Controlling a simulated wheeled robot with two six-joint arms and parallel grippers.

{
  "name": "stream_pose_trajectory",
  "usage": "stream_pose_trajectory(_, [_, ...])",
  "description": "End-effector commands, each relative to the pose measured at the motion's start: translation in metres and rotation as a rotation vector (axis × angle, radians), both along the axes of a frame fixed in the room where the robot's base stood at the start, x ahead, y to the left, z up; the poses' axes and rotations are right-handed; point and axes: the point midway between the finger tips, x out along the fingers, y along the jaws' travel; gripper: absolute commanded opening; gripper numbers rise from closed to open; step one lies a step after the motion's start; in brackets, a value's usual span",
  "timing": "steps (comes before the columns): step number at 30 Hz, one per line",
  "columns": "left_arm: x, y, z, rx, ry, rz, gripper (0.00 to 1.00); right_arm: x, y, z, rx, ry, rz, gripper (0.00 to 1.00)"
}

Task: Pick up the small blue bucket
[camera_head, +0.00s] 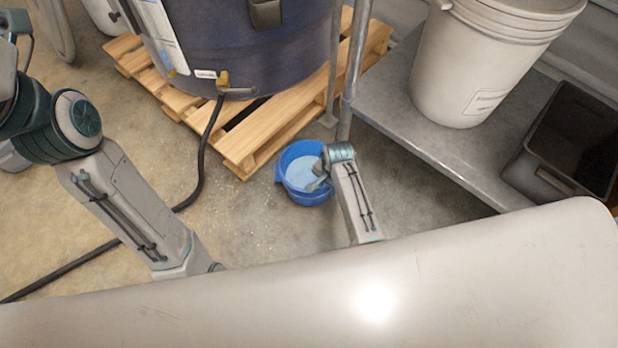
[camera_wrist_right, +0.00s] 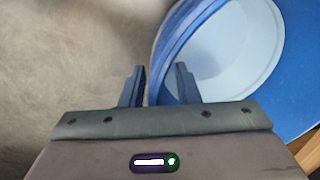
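The small blue bucket (camera_head: 284,172) stands on the concrete floor beside the wooden pallet, with a pale blue inside. It also fills the upper right of the right wrist view (camera_wrist_right: 300,95). My right gripper (camera_head: 318,182) is at the bucket's near right rim in the head view. In the right wrist view the gripper (camera_wrist_right: 162,82) is open, with a clear gap between its fingers. The bucket's wall shows in that gap; the right finger overlaps the bucket and the left finger lies over floor. Contact cannot be told. My left gripper is out of sight; only its arm shows.
A large dark blue drum (camera_head: 240,50) stands on the wooden pallet (camera_head: 262,137), with a black hose (camera_head: 203,160) running from it across the floor. A grey metal shelf (camera_head: 420,137) at right holds a white bucket (camera_head: 470,75) and a black bin (camera_head: 540,180). A metal post (camera_head: 352,80) stands close behind the blue bucket.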

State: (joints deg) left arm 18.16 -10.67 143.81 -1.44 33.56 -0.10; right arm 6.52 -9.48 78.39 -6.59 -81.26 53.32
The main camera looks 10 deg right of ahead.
Motion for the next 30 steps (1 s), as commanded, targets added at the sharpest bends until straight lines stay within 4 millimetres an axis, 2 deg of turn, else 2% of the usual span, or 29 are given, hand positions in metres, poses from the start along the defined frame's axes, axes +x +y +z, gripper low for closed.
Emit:
stream_pose_trajectory(9, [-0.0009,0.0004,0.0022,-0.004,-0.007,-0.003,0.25,0.0003,0.0000,-0.0011,0.000,0.000,0.000,0.29])
stream_pose_trajectory(13, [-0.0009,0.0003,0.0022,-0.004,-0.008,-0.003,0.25,0.0003,0.0000,-0.0011,0.000,0.000,0.000,0.03])
stream_pose_trajectory(14, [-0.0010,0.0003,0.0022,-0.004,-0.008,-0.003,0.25,0.0003,0.0000,-0.0011,0.000,0.000,0.000,0.00])
stream_pose_trajectory(30, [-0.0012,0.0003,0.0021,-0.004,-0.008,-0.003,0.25,0.0001,-0.0002,-0.0012,0.000,0.000,0.000,0.00])
